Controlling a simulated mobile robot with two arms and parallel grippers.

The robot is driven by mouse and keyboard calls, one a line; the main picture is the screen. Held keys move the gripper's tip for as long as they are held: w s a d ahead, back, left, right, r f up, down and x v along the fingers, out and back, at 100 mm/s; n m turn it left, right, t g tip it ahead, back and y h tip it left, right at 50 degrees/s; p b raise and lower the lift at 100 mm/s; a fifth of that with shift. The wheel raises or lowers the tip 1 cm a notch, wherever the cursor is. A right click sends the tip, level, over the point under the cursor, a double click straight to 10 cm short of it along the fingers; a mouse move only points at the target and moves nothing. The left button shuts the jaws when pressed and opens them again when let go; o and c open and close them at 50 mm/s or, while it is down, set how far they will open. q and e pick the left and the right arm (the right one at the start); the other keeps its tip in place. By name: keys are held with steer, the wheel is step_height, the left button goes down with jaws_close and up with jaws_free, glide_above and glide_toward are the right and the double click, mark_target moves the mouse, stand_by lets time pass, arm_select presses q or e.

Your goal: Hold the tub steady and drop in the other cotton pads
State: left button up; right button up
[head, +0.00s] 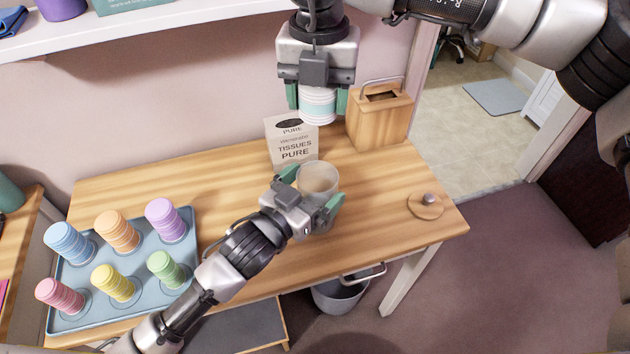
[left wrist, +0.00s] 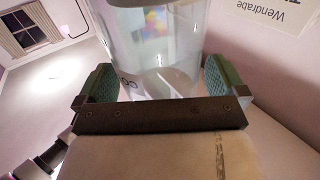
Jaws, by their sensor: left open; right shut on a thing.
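The clear tub (head: 319,177) stands on the wooden table, and its inside looks empty from above. My left gripper (head: 311,192) is open, with its green fingers on either side of the tub. In the left wrist view the tub (left wrist: 155,50) stands between the two finger pads, and I cannot tell whether either touches it.
A blue tray (head: 141,264) with several coloured pad stacks sits at the left. A tissue box (head: 291,142) and a wooden box with a handle (head: 379,122) stand behind the tub. A small round wooden piece with a knob (head: 426,206) lies at the right. A bin (head: 340,294) is below.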

arm_select(q)
steer(key=shift+w+d, duration=0.2)
steer(key=shift+w, duration=0.05)
steer(key=shift+c, duration=0.5)
steer(key=c, duration=0.8)
arm_select(e)
step_height(320, 180, down, 13)
stand_by(0.7)
steer(key=o, duration=1)
steer(key=shift+r, duration=0.1)
step_height(320, 180, up, 12)
